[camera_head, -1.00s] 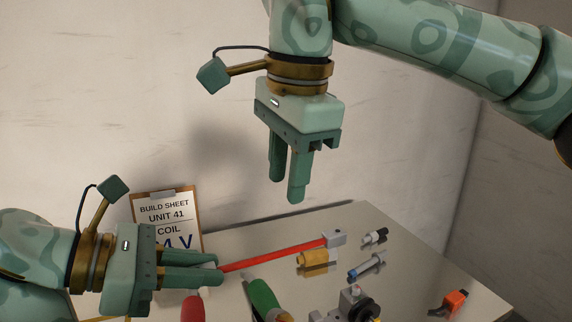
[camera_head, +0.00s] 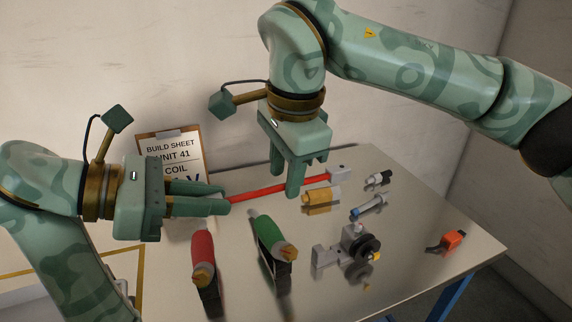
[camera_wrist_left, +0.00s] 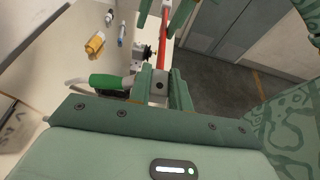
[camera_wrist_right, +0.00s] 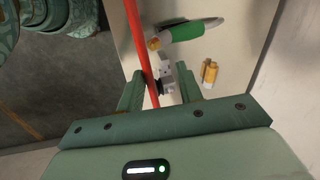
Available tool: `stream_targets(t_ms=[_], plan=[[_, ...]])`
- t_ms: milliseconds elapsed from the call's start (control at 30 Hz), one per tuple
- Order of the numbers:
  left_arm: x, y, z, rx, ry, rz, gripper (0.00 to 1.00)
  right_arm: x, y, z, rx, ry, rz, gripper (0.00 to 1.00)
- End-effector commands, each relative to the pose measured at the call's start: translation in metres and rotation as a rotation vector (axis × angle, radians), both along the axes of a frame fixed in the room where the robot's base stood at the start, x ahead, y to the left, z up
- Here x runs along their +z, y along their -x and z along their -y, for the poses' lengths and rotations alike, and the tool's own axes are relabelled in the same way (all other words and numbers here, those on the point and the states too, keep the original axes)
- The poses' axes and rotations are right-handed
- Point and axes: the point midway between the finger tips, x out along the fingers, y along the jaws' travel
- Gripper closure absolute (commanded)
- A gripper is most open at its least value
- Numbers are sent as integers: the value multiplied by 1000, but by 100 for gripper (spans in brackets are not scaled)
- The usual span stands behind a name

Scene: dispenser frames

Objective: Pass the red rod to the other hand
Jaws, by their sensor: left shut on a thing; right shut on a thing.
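The red rod (camera_head: 257,191) lies nearly level above the table in the head view, with a grey block (camera_head: 341,172) at its right end. My left gripper (camera_head: 226,200) is shut on its left end. My right gripper (camera_head: 292,188) points down and is shut on the rod farther right, short of the grey block. The left wrist view shows the rod (camera_wrist_left: 164,42) running up from my left fingers to my right fingers. The right wrist view shows the rod (camera_wrist_right: 137,40) crossing at my right fingers; their exact contact is hard to see.
On the table (camera_head: 405,270) are a red-handled tool (camera_head: 203,255), a green-handled tool (camera_head: 265,230), a black-and-grey device (camera_head: 355,245), a yellow cylinder (camera_head: 318,200), small cylinders and an orange part (camera_head: 450,241). A build-sheet clipboard (camera_head: 172,150) stands behind my left gripper.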

Motion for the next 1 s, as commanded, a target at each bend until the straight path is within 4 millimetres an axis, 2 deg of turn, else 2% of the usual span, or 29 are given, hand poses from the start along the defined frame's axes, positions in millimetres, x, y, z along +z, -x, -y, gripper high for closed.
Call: stream_targets(t_ms=[33, 100, 233, 267, 333, 667, 767, 867, 967, 1000], plan=[[1, 1, 1, -5, 2, 1, 100, 0, -1, 0, 0, -1, 2, 80], [1, 1, 1, -7, 2, 0, 100, 0, -1, 0, 1, -1, 3, 100], [1, 2, 2, -9, 2, -1, 100, 1, -1, 0, 1, -2, 4, 100], [0, 2, 2, -9, 2, -1, 72, 1, -1, 0, 0, -2, 5, 100], [0, 2, 2, -9, 2, -1, 52, 1, -1, 0, 0, -2, 5, 100], [-5, 0, 0, 7, -12, -15, 52, 1, 0, 0, 0, -1, 2, 100], [-27, -5, -4, 62, -68, -82, 52, 1, 0, 0, 0, -1, 2, 100], [-66, -15, -20, 190, -161, -198, 52, 0, 0, 0, 0, 0, 1, 100], [-106, -37, -60, 407, -243, -318, 52, 0, 0, 0, 0, 0, 1, 100], [-121, -45, -80, 506, -273, -360, 52, 0, 0, 0, 0, 0, 1, 100]])
